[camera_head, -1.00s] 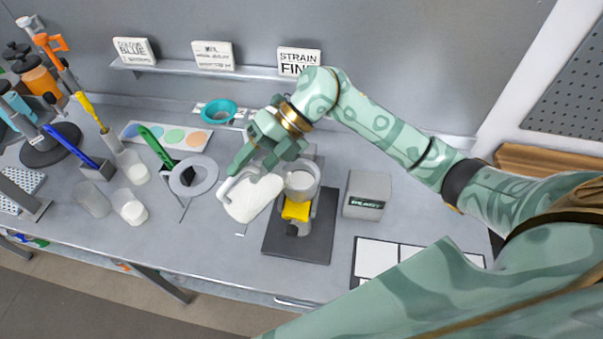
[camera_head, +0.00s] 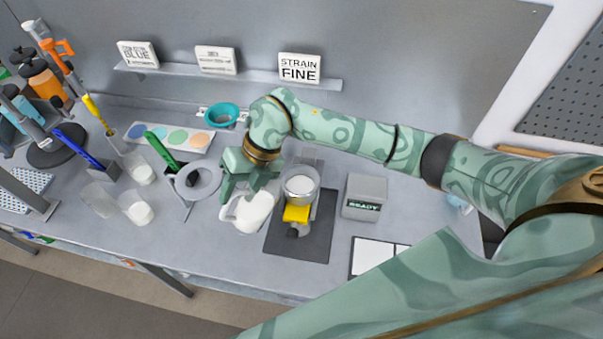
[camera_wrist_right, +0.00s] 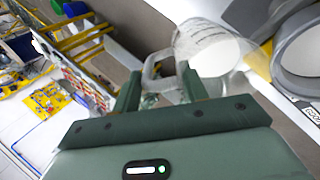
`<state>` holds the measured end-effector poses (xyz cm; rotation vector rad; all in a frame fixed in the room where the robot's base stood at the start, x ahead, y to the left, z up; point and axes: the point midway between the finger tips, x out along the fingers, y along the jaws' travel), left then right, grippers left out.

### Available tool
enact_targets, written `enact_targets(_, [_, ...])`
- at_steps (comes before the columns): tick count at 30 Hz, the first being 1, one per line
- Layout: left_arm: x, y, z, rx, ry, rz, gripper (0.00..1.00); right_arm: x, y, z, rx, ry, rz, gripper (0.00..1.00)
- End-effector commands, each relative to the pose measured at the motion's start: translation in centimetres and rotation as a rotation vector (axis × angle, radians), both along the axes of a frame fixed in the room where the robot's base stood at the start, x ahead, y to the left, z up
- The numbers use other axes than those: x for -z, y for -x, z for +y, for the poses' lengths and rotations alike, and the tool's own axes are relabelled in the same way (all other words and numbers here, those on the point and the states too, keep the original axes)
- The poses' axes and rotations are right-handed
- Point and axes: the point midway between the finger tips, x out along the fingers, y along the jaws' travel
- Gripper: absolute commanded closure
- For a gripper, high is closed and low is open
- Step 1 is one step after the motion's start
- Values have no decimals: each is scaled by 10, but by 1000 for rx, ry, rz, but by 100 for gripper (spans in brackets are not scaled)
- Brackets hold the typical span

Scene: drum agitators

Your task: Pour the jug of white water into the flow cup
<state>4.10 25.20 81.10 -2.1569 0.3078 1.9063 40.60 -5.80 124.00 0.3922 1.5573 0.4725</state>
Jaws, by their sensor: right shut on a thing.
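The jug (camera_head: 252,212) is clear with white liquid in it. It is just left of the flow cup in the head view and looks roughly upright; whether it touches the bench is unclear. My right gripper (camera_head: 238,192) is shut on its handle, which also shows between the fingers in the right wrist view (camera_wrist_right: 160,70). The flow cup (camera_head: 315,186) is a grey round cup with white liquid inside, on a stand with a yellow part (camera_head: 296,214) below. Its rim shows at the right of the wrist view (camera_wrist_right: 283,75). My left gripper is not visible.
A dark mat (camera_head: 312,241) lies under the stand. A grey READY box (camera_head: 364,192) stands to the right. A grey ring (camera_head: 216,181), a teal bowl (camera_head: 221,113) and clear beakers (camera_head: 136,207) are to the left. Bare bench lies in front of the jug.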

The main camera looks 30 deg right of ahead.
Motion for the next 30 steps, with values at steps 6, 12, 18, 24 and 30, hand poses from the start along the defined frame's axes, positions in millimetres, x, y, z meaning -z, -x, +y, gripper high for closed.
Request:
enact_targets(6, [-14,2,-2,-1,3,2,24,16,1,30,-13,198,-24,100])
enact_targets(12, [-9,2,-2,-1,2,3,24,40,3,50,-17,381,-41,100])
enact_targets(18, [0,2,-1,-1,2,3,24,55,4,60,-20,502,-48,100])
enact_targets(24, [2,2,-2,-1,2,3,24,58,5,63,-20,544,-50,100])
enact_targets(30, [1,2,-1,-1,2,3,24,58,5,63,-20,545,-50,100])
